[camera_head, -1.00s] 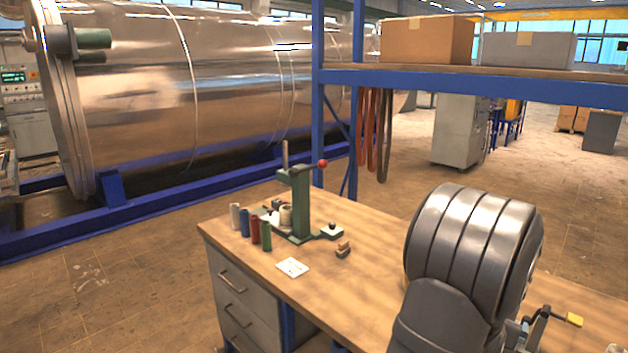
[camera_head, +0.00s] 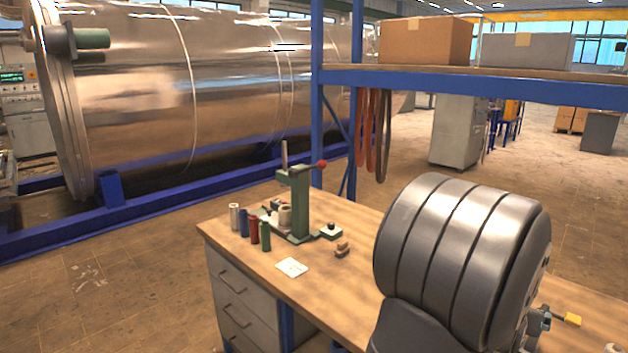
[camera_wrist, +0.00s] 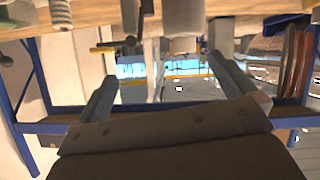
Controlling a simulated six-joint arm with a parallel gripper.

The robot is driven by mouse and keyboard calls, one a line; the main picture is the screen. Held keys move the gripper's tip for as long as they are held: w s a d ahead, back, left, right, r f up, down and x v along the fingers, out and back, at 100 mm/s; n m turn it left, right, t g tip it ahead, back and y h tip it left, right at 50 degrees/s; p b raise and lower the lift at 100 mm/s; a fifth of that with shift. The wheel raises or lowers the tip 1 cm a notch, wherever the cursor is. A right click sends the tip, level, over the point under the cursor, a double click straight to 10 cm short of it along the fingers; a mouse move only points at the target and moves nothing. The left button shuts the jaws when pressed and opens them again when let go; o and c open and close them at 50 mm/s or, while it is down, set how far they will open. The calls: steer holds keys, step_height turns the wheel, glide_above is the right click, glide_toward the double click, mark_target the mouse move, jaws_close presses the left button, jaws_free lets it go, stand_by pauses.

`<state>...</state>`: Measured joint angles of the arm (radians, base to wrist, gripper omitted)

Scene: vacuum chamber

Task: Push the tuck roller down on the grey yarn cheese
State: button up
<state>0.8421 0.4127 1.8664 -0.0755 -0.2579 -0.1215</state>
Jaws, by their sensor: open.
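The green winding stand (camera_head: 299,205) stands on the far left part of the bench, with an upright rod and a lever ending in a red knob (camera_head: 322,163). A small pale yarn package (camera_head: 285,215) sits at its base, apparently the grey cheese; its exact colour is hard to tell. I cannot make out the tuck roller clearly. My gripper (camera_wrist: 162,68) shows in the wrist view with its two fingers wide apart and nothing between them. In the head view the gripper's fingers are not clear; my large grey arm is at the right, well away from the stand.
White, blue, red and green spools (camera_head: 265,236) stand left of the stand. A white card (camera_head: 292,267) and a small brown block (camera_head: 342,249) lie in front. A yellow-ended tool (camera_head: 571,319) is at right. A blue shelf frame (camera_head: 450,84) with boxes spans behind the bench.

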steer(key=d+r+n+g+y, duration=0.1)
steer(key=d+r+n+g, duration=0.15)
steer(key=d, duration=0.75)
steer(key=d+r+n+g+y, duration=0.1)
steer(key=d+r+n+g, duration=0.2)
steer(key=d, duration=0.7)
step_height(320, 180, down, 9)
steer(key=s+a+n+g+y, duration=0.1)
steer(key=n+g+y, duration=0.1)
steer(key=n+y, duration=0.6)
steer(key=shift+s+f+n, duration=0.2)
steer(key=shift+s+n, duration=0.15)
steer(key=shift+n, duration=1.6)
steer(key=shift+g, duration=0.25)
